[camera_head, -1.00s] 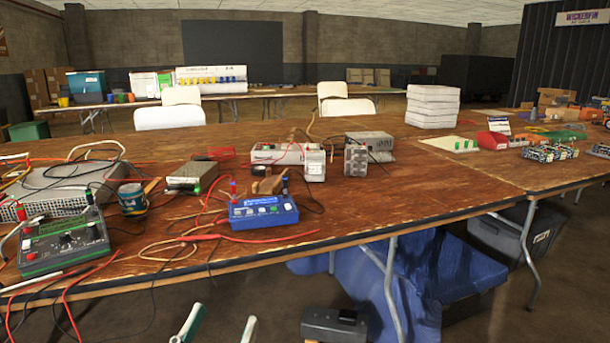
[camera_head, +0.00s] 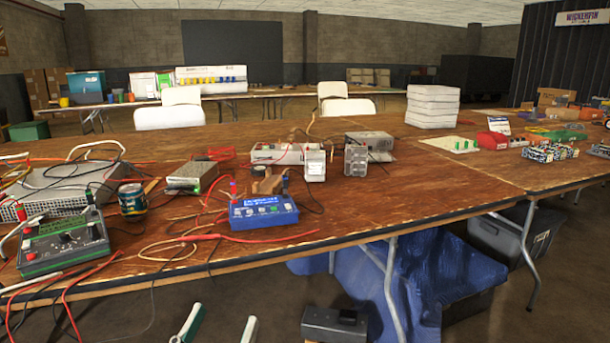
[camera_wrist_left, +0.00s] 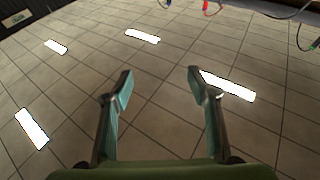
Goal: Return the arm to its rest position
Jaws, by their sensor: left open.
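My left gripper (camera_head: 217,328) shows at the bottom edge of the head view, in front of the table and below its edge. Its two fingertips are apart with nothing between them. My right gripper is in neither view.
A long wooden table (camera_head: 330,235) spans the view, with a blue device (camera_head: 263,211), a dark green device (camera_head: 63,243), a can (camera_head: 132,199) and loose cables. Blue cloth (camera_head: 440,270) and a grey bin (camera_head: 515,235) are under it. Cables (camera_wrist_left: 205,6) hang at the wrist view's top.

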